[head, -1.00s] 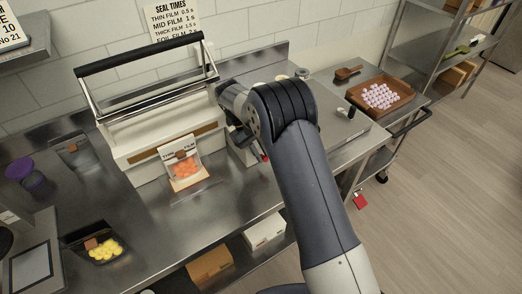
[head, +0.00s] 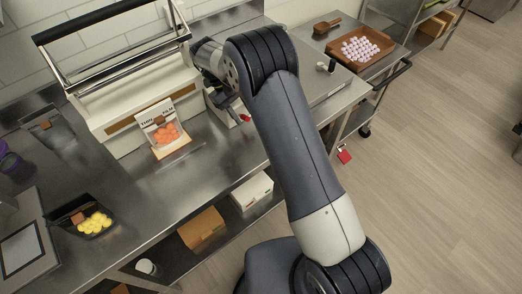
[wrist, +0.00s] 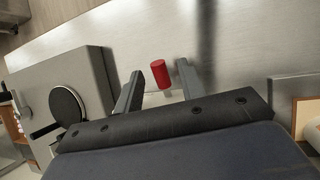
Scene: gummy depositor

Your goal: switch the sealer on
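The sealer (head: 115,92) is a white machine on the steel bench at the left of the head view, with its black-handled bar (head: 95,22) raised. A small red cylindrical knob (head: 244,118) on a short pale stem stands by the sealer's right end. In the wrist view the red knob (wrist: 160,73) shows between the two fingertips. My gripper (wrist: 158,80) is open, with a gap on each side of the knob. In the head view my gripper (head: 228,108) is partly hidden by my arm. The knob's mounting is not clearly visible.
A pouch of orange gummies (head: 164,134) stands in front of the sealer. A black tray of yellow gummies (head: 68,222) is at the front left. A brown tray of pale gummies (head: 335,52) lies at the back right. A grey box with a round black disc (wrist: 65,105) is left in the wrist view.

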